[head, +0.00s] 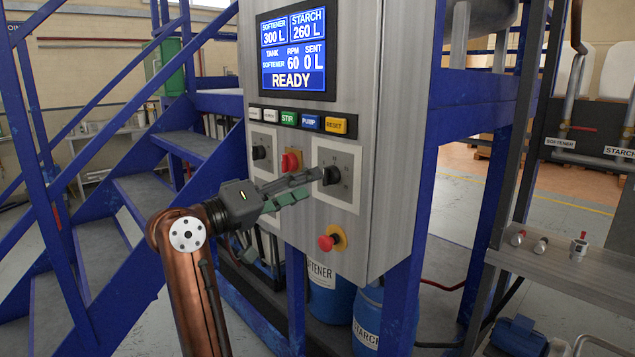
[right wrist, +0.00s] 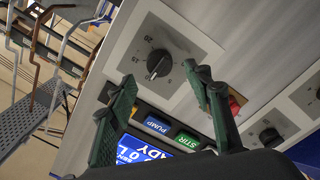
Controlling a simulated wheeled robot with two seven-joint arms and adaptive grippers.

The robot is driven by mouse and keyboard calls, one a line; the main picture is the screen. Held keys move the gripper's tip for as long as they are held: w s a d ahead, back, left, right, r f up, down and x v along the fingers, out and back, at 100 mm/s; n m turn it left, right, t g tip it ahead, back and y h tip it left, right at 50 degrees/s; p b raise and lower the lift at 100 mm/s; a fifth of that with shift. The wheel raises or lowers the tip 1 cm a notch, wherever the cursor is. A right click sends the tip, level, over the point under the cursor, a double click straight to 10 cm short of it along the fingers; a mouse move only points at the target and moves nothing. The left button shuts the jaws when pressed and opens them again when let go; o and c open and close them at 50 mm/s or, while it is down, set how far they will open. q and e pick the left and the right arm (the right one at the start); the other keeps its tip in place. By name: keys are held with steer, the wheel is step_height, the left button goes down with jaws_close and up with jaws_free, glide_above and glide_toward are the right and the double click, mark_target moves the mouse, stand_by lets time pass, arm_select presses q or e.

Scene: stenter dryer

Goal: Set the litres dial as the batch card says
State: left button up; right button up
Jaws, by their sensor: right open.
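A black dial (head: 331,176) on a pale square plate sits at the right of the control panel (head: 391,120). It also shows in the right wrist view (right wrist: 158,63), with a pale pointer and small scale marks I cannot read surely. My right gripper (head: 311,183) is open just in front of this dial; in the right wrist view its fingertips (right wrist: 160,75) appear on either side of the knob's lower edge, and I cannot tell whether they touch it. The screen (head: 292,50) reads softener 300 L, starch 260 L, tank softener, RPM 60, sent 0 L, READY. No batch card is recognisable.
A red switch (head: 291,161) and another black dial (head: 259,153) are left of the near dial. A row of push buttons (head: 310,122) lies above, a red stop button (head: 327,243) below. Blue stairs (head: 165,195) stand left, a grey shelf (head: 570,265) right.

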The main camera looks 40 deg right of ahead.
steer(key=a, duration=0.7)
steer(key=shift+s+f, duration=0.15)
steer(key=shift+f, duration=0.05)
